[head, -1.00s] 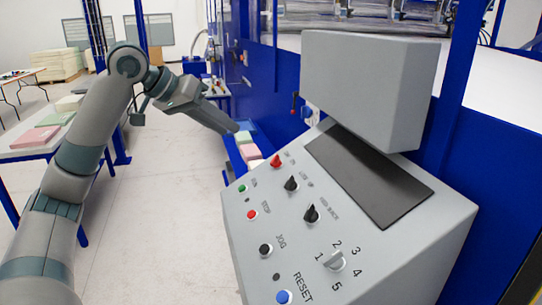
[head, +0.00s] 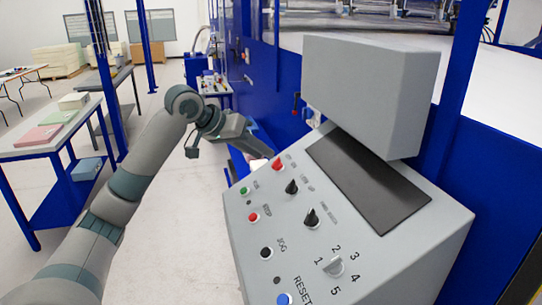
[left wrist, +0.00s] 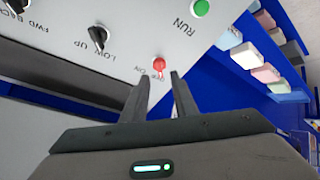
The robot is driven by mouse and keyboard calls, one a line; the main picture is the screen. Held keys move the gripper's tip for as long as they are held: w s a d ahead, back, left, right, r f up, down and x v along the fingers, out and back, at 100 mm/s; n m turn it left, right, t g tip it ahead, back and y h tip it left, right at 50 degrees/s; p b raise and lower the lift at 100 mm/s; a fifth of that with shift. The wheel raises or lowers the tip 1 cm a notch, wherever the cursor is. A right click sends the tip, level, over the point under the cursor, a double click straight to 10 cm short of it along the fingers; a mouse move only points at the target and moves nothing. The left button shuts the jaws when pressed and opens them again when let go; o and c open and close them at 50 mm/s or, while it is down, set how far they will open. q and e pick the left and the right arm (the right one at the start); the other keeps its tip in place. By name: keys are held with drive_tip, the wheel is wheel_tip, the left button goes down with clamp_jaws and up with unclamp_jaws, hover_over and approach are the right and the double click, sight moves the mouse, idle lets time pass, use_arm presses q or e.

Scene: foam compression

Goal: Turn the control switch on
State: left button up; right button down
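The control panel (head: 345,235) is a sloped grey console. The red control switch (head: 277,166) sits near its upper left corner, with small lettering beside it. In the left wrist view the red switch (left wrist: 159,64) shows just past my fingertips, roughly between their lines, with "ON" lettering beside it. My left gripper (head: 268,153) comes in from the left, its tip close to the switch. In the left wrist view the left gripper (left wrist: 163,78) has its two fingers apart with nothing between them. I cannot tell whether it touches the switch. My right gripper is not in view.
Two black knobs (head: 292,187), a green RUN button (head: 244,190), a red STOP button (head: 253,217) and a numbered dial (head: 334,266) are on the panel. A grey box (head: 370,90) stands behind it. Foam blocks (left wrist: 265,73) lie on a blue surface beside it.

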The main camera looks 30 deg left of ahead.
sight(275, 161)
use_arm(q)
drive_tip(key=shift+p+x, duration=0.5)
drive_tip(key=shift+x, duration=2.25)
clamp_jaws()
